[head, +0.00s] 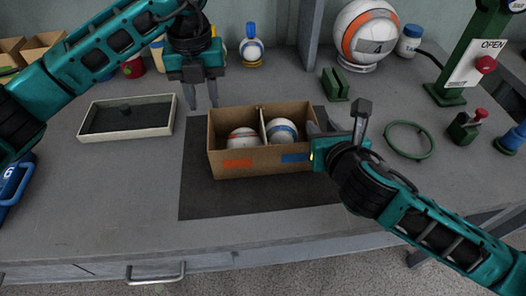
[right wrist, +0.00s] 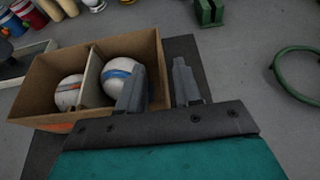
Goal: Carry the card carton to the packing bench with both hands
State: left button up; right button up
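The open card carton (head: 265,162) stands on a dark mat (head: 200,200) on the bench. A divider splits it in two. A ball with a red-orange band (head: 243,138) lies in the left compartment and one with a blue band (head: 282,131) in the right; both also show in the right wrist view. My left gripper (head: 203,103) is open, pointing down at the carton's back left corner; I cannot tell whether it touches. My right gripper (right wrist: 158,88) is open at the carton's right wall, one finger appearing over the inside and the other outside. The packing bench cannot be singled out.
A shallow tray (head: 128,133) lies left of the carton. A green ring (head: 410,140), a red-button box (head: 466,126) and a green press with an OPEN sign (head: 475,55) are at right. A large ball (head: 367,32) stands behind. The bench front is mostly clear.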

jog(key=v, duration=0.8)
jog(key=shift+s, duration=0.25)
jog(key=shift+r, duration=0.15)
